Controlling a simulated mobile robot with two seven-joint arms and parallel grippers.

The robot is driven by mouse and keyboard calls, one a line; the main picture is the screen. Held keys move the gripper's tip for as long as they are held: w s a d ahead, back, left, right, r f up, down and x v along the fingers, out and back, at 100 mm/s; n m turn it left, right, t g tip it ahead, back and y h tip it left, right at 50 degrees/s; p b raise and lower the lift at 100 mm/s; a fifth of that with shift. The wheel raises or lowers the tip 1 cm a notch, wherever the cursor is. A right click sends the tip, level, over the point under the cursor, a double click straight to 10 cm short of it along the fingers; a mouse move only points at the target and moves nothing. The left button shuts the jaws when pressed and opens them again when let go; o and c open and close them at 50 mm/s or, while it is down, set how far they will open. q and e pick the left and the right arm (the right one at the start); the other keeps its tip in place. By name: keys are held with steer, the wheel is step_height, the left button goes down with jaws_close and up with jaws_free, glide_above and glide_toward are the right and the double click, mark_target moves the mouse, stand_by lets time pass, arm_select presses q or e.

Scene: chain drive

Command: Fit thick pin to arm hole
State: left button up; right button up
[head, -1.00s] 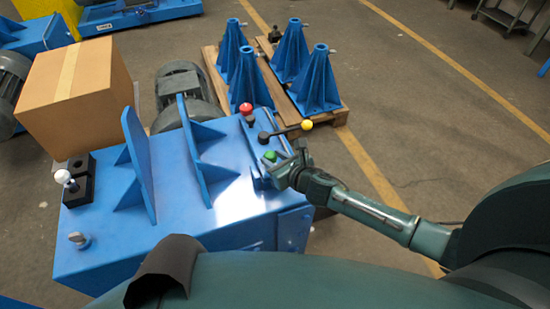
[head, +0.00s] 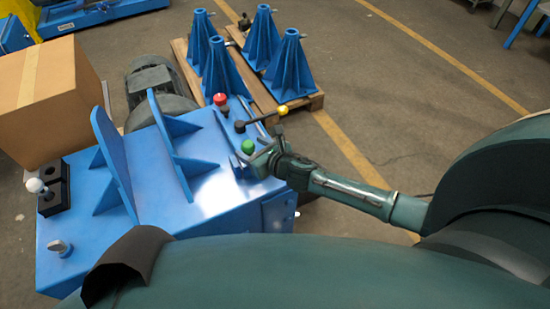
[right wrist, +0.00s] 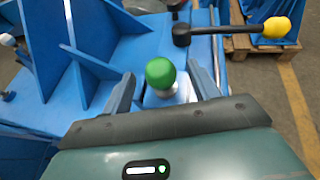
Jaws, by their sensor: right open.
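A green-headed knob (head: 248,147) stands on the right end of the blue machine top; in the right wrist view its green ball (right wrist: 160,73) sits on a pale stem. My right gripper (head: 264,156) is open at this knob, which shows between its two fingers (right wrist: 161,92) with gaps on both sides. A black lever arm (head: 262,118) with a yellow ball end lies just beyond. A white-headed pin (head: 36,186) stands at a black block (head: 54,198) on the left. I cannot tell which piece is the thick pin, and no arm hole shows clearly. My left gripper is not in view.
The blue machine (head: 195,208) carries two upright ribbed plates (head: 113,160), a red knob (head: 220,99) and a grey knob (head: 60,248). A cardboard box (head: 45,100) stands at the left. Blue cone stands (head: 288,65) rest on a pallet behind. The floor to the right is open.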

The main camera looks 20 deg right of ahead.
steer(key=shift+s+d+r, duration=0.1)
steer(key=shift+s+d, duration=0.05)
steer(key=shift+s, duration=0.25)
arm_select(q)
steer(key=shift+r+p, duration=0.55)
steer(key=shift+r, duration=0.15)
arm_select(e)
steer(key=v, duration=1.2)
steer(key=shift+r, duration=0.2)
steer(key=shift+s, duration=0.15)
arm_select(q)
steer(key=p, duration=0.1)
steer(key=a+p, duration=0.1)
steer(key=p, duration=0.1)
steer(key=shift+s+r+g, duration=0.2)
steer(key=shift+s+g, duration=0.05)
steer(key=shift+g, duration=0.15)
arm_select(e)
steer(key=s+a+n, duration=0.2)
steer(key=s+n, duration=0.2)
steer(key=n, duration=0.8)
steer(key=s+a+f+n+g, duration=0.1)
steer(key=s+a+n, duration=0.1)
steer(key=n, duration=0.9)
steer(key=s+a+f+n+g, duration=0.1)
steer(key=s+n, duration=0.4)
steer(key=n, duration=0.7)
steer(key=shift+s+a+n+h, duration=0.3)
steer(key=shift+s+a, duration=0.1)
steer(key=shift+a, duration=0.2)
